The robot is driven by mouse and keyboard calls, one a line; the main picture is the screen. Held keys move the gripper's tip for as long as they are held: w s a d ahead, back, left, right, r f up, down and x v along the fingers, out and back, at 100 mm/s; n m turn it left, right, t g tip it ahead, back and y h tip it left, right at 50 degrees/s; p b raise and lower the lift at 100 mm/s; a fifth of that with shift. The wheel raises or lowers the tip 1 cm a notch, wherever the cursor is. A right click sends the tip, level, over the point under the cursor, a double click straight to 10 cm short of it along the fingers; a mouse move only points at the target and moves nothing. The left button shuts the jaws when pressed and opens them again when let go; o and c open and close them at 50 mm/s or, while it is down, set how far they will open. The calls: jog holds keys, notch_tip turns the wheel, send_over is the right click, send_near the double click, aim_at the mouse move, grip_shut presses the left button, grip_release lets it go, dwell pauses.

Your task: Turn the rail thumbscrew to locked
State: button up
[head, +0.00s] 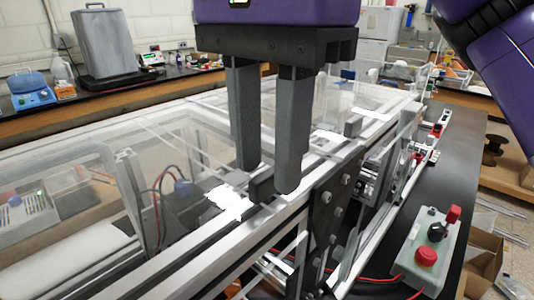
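My gripper (268,178) points down over the aluminium rail (300,172) of the extrusion frame, in the middle of the head view. Its two dark grey fingers stand apart with a gap between them. A small dark block (261,188), perhaps the rail thumbscrew, sits on the rail low between the fingertips. The right finger partly hides it, and I cannot tell whether either finger touches it. Its turned position cannot be read. A second small dark piece (353,125) sits further back along the rail.
Clear panels (70,205) enclose the frame on the left. A black bracket plate (335,205) with bolts is just right of the gripper. A grey control box (425,248) with a red button and black knob stands on the dark bench at right. Red cables run below.

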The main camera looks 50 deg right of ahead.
aim_at(267, 173)
notch_tip(267, 173, up, 7)
dwell(0.3)
dwell(0.5)
